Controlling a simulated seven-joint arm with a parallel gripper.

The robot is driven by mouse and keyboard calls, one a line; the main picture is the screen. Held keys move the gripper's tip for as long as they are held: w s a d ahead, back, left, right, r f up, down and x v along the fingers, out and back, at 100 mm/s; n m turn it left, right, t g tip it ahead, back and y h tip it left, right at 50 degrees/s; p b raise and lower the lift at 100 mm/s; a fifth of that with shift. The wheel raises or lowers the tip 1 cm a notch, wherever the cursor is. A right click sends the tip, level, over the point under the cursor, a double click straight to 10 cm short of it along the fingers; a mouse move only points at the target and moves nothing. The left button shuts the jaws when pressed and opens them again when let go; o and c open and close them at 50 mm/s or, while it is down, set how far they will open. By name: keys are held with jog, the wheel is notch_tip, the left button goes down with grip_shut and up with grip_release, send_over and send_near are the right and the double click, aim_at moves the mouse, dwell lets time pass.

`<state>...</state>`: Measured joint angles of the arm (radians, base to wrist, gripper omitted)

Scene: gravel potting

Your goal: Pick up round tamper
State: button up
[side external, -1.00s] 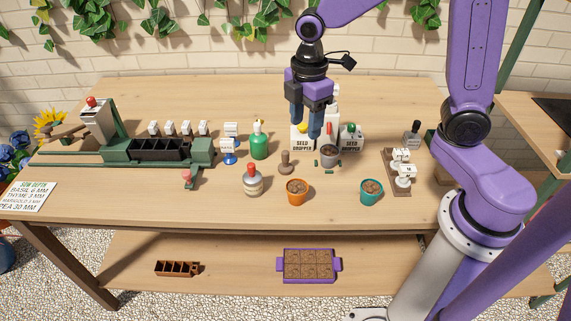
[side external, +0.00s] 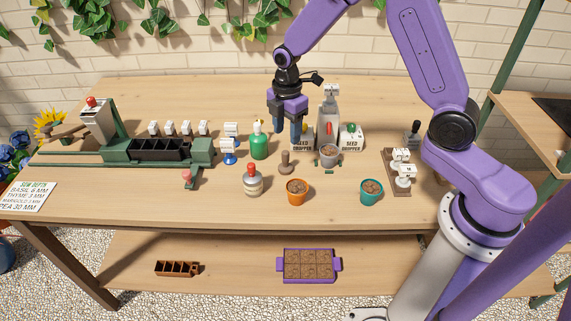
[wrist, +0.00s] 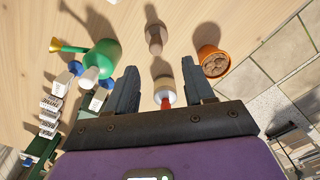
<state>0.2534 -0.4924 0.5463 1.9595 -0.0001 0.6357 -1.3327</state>
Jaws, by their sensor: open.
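The round tamper (side external: 286,163) appears to be the small brown wooden piece with a knob top and wider foot, standing upright mid-table. It also shows in the wrist view (wrist: 154,38), beyond the fingertips. My gripper (side external: 288,134) is open and empty, pointing down above and behind the tamper in the side view. In the wrist view, my gripper (wrist: 160,68) has its fingers apart, with the tamper in line with the gap and not between them.
An orange pot (side external: 297,192) is front right, and a grey pot (side external: 328,155) is right. Bare table lies between the pots.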

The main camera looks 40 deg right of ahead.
aim_at(285, 152)
notch_tip(285, 152, down, 5)
jog(key=shift+f, duration=0.15)
jog(key=shift+w+f, duration=0.15)
jog(key=shift+f, duration=1.2)
jog(key=shift+w+f, duration=0.15)
jog(key=shift+f, duration=1.15)
jog(key=shift+c, duration=0.3)
grip_shut()
